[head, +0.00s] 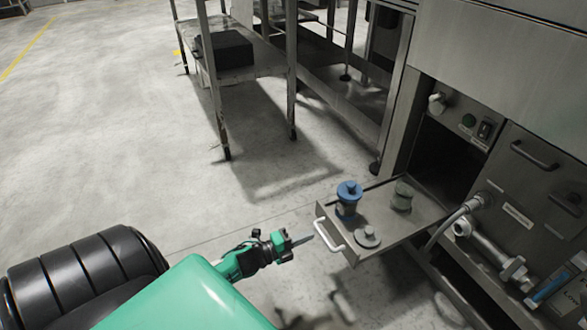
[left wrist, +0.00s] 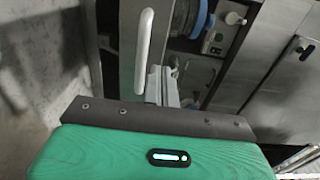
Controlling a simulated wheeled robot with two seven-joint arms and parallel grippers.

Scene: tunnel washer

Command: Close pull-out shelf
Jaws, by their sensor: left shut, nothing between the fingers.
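The pull-out shelf (head: 385,237) stands out from the lower opening of the steel washer. It has a pale bar handle (head: 330,236) on its front, which also shows in the left wrist view (left wrist: 144,48). On the shelf are a blue-lidded container (head: 347,200), a grey jar (head: 402,196) and a low grey lidded piece (head: 367,237). My left gripper (head: 303,240) is shut and empty, just left of the handle with its fingertips pointing at it. Whether the fingertips touch the handle is unclear. My right gripper is not in view.
The washer's front (head: 535,185) has handles, a hose (head: 455,217) and pipes right of the shelf. A metal table (head: 265,62) with a dark box (head: 227,48) stands behind.

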